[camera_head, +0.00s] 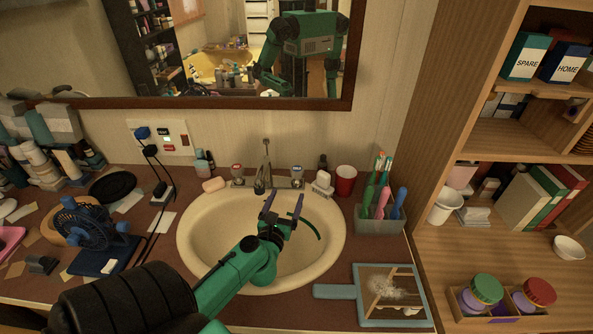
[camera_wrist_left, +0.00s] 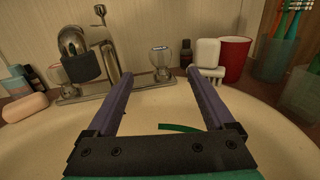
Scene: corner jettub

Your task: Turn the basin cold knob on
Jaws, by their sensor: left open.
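The basin cold knob (camera_head: 297,175), a clear knob with a blue cap, stands on the chrome base right of the faucet (camera_head: 263,172). It also shows in the left wrist view (camera_wrist_left: 160,58), beyond and between my fingertips. The red-capped knob (camera_head: 237,172) stands left of the faucet. My left gripper (camera_head: 285,203) is open and empty over the basin (camera_head: 200,238), in front of the cold knob and apart from it. It shows in the left wrist view (camera_wrist_left: 156,74) with its fingers spread. My right gripper is not in view.
A soap bar (camera_head: 213,184) lies left of the faucet. A toothbrush holder (camera_head: 380,218) is at the right. The space above the basin is free.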

